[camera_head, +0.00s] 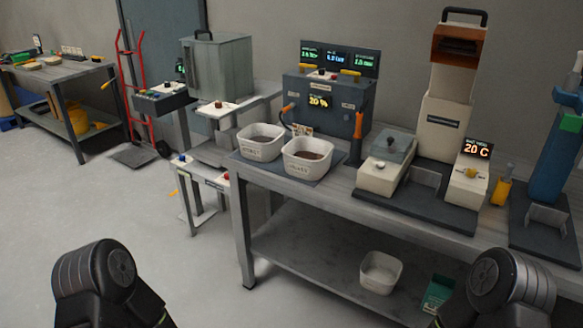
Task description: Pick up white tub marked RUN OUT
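Two white tubs with dark contents stand side by side on the bench top: a left tub (262,153) and a right tub (307,170). Both have small dark lettering on the front that I cannot read surely; neither clearly reads RUN OUT. A third white tub (380,284) stands upright on the bench's lower shelf, looks empty, and shows no readable mark. My two dark arms show at the bottom left and bottom right, apart from all tubs. Neither gripper is in view.
The grey bench (268,189) carries a dark control box (330,116) behind the tubs and a cream machine (447,120) to the right. A green box (437,293) is on the lower shelf. A small stand (206,177) is left of the bench. The left floor is clear.

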